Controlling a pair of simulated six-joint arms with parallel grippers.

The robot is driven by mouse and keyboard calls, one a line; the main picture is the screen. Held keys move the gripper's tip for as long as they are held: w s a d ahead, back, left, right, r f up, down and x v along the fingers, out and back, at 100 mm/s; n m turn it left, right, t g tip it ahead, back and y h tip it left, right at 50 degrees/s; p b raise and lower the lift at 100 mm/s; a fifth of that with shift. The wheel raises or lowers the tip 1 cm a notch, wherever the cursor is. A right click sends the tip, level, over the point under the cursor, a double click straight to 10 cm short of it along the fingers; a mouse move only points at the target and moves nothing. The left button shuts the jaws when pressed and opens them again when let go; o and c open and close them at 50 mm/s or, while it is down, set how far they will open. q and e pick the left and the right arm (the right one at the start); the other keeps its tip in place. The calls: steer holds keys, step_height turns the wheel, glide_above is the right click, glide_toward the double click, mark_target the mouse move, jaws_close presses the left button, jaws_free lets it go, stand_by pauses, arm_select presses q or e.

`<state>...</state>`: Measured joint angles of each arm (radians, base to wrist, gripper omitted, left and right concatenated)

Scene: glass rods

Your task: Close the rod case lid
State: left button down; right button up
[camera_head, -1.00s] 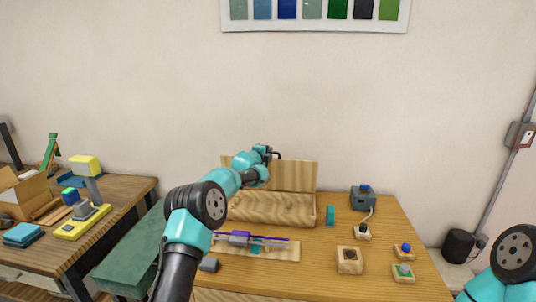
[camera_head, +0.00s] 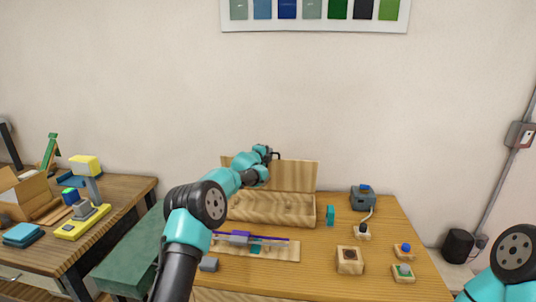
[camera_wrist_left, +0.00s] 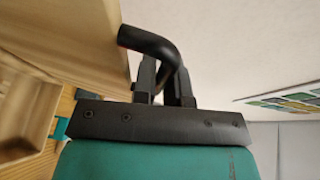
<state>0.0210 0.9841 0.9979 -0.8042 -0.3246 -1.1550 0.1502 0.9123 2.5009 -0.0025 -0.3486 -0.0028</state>
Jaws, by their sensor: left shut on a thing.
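The wooden rod case (camera_head: 270,208) stands at the back of the table with its lid (camera_head: 298,176) raised upright along the back edge. My left gripper (camera_head: 272,155) is at the top edge of the lid. In the left wrist view, my left gripper (camera_wrist_left: 166,85) is shut on a black bent handle (camera_wrist_left: 148,42), which reaches to the wooden lid (camera_wrist_left: 85,30). The case's inside (camera_wrist_left: 25,105) shows at the left of that view. My right gripper is out of view; only part of my right arm shows at the lower right.
In front of the case lies a wooden board (camera_head: 280,251) with a purple rod (camera_head: 265,238) and a grey block. A teal block (camera_head: 330,215) stands just right of the case. A grey-blue device (camera_head: 362,198) and several small button boxes sit on the right.

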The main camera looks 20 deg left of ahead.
arm_select(q)
steer(key=shift+s, duration=0.1)
steer(key=s+d+f+m+t+h, duration=0.1)
steer(key=s+f+t, duration=0.2)
steer(key=s, duration=0.8)
steer(key=shift+d+f+m+t, duration=0.25)
steer(key=shift+f+m+t, duration=0.05)
steer(key=shift+f, duration=0.7)
steer(key=c, duration=1.5)
jaws_free()
steer(key=shift+o, duration=0.2)
